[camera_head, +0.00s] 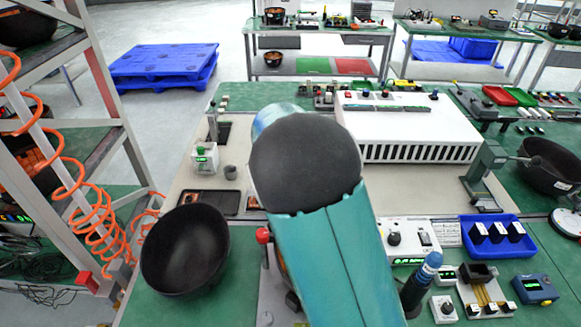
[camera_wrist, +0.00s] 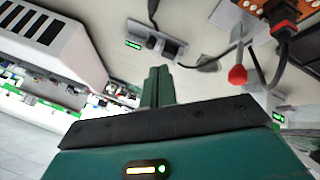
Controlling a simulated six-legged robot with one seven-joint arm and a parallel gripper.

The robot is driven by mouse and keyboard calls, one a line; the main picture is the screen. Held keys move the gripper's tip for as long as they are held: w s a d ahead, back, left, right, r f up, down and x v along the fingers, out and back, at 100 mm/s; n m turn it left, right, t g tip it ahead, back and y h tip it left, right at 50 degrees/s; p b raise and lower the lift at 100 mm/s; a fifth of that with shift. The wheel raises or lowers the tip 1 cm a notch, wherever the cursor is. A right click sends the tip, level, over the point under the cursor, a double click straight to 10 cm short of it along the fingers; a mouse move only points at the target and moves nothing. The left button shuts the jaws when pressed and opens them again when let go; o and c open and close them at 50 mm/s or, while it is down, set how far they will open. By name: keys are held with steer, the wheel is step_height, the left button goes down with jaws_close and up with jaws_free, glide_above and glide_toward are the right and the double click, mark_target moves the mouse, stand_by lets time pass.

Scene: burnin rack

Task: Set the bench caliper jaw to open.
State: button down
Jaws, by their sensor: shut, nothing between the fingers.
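I cannot tell for certain which item is the bench caliper. A small white device with a green display and an upright post (camera_head: 205,158) stands left of my arm in the head view. In the wrist view, a small unit with a green display (camera_wrist: 134,44) lies beyond my fingers, with a dark block (camera_wrist: 170,47) beside it. The jaw position is not readable. My gripper (camera_wrist: 157,82) shows in the wrist view, its dark green fingers together and empty, pointing toward the bench surface. In the head view my own arm hides it.
A red ball knob on a lever (camera_wrist: 237,75) stands right of my fingers, near an orange part with black cables (camera_wrist: 282,14). A white vented box (camera_head: 410,128), black bowl (camera_head: 186,250), blue tray (camera_head: 490,238) and green stand (camera_head: 487,165) occupy the bench.

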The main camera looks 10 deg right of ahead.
steer(key=x, duration=1)
steer(key=shift+d, duration=0.15)
steer(key=shift+d, duration=0.15)
steer(key=shift+s+d, duration=0.25)
steer(key=shift+d, duration=0.85)
steer(key=shift+a, duration=0.1)
steer(key=shift+r, duration=0.15)
